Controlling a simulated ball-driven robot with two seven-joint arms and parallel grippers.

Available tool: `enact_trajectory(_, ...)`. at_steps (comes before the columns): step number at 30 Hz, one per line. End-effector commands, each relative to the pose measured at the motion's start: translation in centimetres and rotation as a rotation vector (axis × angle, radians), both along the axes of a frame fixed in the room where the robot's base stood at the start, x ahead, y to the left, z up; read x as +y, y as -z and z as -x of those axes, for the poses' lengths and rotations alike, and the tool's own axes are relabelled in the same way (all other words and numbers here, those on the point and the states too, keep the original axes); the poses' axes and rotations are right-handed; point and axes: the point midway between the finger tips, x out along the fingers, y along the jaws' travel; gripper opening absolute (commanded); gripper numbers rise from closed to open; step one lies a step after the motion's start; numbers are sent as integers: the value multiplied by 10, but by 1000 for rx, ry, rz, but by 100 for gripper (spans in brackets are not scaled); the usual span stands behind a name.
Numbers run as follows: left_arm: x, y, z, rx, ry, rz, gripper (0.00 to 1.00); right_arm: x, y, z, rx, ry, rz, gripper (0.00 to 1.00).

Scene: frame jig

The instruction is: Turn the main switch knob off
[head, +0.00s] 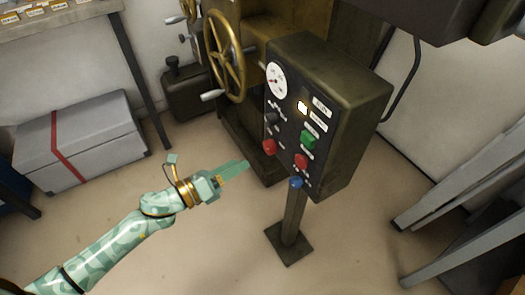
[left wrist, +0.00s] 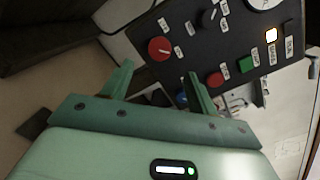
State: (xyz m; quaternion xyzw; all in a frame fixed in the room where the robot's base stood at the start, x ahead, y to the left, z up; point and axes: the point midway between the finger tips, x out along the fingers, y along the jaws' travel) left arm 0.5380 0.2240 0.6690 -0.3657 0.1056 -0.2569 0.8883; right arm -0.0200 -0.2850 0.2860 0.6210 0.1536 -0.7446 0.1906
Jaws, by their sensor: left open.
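The control panel (head: 290,120) is a dark box on a post, with a dial, a lit lamp, knobs and buttons on its face. A red knob (head: 269,147) sits at its lower left; the left wrist view shows it as a large round knob (left wrist: 160,49) with a white pointer mark. I take it as the main switch knob, but its label is too small to read. My left gripper (head: 241,163) is open and empty, a little left of and below the knob. In the left wrist view its fingers (left wrist: 160,76) point towards the knob, apart from it. My right gripper is not in view.
Close to the red knob are a black knob (head: 271,118), a green button (head: 308,140), a red button (head: 301,160) and a blue knob (head: 295,183). A brass handwheel (head: 224,58) stands behind left. A grey case (head: 75,140) lies at left. The floor below is clear.

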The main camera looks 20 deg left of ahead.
Motion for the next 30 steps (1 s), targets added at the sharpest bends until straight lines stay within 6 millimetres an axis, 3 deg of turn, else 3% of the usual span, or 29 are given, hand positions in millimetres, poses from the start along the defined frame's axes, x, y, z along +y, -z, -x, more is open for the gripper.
enact_trajectory(3,-16,2,-26,-1,1,-1,59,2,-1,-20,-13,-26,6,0)
enact_trajectory(10,-38,1,-62,1,0,1,59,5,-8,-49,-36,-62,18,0)
enact_trajectory(15,-45,0,-72,1,0,2,59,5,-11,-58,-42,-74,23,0)
enact_trajectory(23,-46,0,-73,2,-1,1,59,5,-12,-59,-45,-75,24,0)
enact_trajectory(28,-46,0,-73,2,-1,1,17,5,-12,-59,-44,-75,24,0)
enact_trajectory(30,-46,0,-73,2,-1,1,14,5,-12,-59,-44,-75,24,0)
